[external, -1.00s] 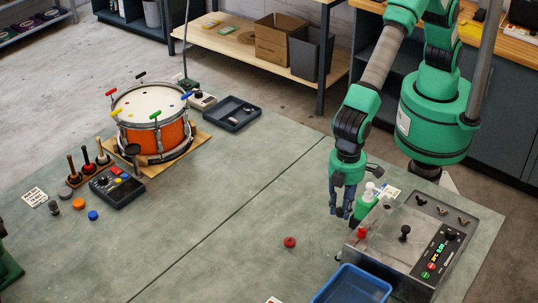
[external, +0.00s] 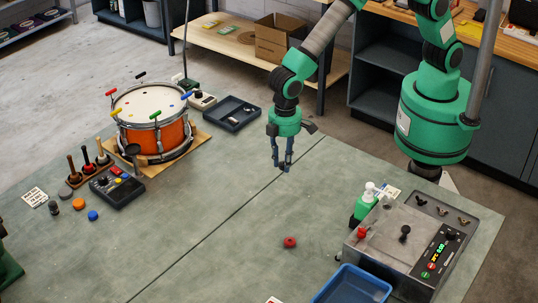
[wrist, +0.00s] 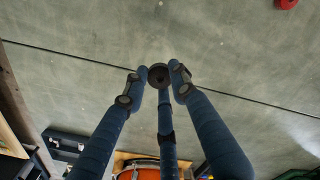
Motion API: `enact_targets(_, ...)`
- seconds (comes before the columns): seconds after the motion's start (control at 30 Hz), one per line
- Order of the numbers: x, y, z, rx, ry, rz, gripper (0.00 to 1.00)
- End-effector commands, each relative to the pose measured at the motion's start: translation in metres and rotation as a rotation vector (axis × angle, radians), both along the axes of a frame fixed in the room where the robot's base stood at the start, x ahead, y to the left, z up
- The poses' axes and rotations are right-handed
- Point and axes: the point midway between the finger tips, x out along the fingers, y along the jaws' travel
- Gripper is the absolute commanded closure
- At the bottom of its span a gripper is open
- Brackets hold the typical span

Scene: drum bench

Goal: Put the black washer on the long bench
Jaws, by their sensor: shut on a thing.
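The black washer (wrist: 158,84) is a dark ring with a round hole, pinched between my fingertips in the wrist view. My gripper (external: 282,167) is shut on it and points down above the far part of the large grey-green bench top (external: 225,215), near its dark seam. In the external view the washer is too small to make out clearly between the fingertips. The gripper also shows in the wrist view (wrist: 158,74), its blue fingers closed around the washer. I cannot tell the exact height above the surface.
An orange drum (external: 160,135) on a board and a dark tray (external: 232,114) lie left of my gripper. Bare surface surrounds the seam.

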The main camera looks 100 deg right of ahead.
Motion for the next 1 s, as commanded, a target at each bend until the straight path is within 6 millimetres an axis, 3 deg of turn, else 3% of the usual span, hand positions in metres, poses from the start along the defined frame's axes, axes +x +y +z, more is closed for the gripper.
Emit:
enact_targets(0.03,0.006,-0.021,-0.001,0.000,0.001,-0.016,0.83)
enact_targets(0.43,0.033,-0.159,-0.005,0.000,0.001,-0.105,0.83)
enact_targets(0.8,0.034,-0.282,-0.008,0.000,0.001,-0.185,0.83)
enact_targets(1.0,0.028,-0.329,-0.010,0.000,0.001,-0.214,0.83)
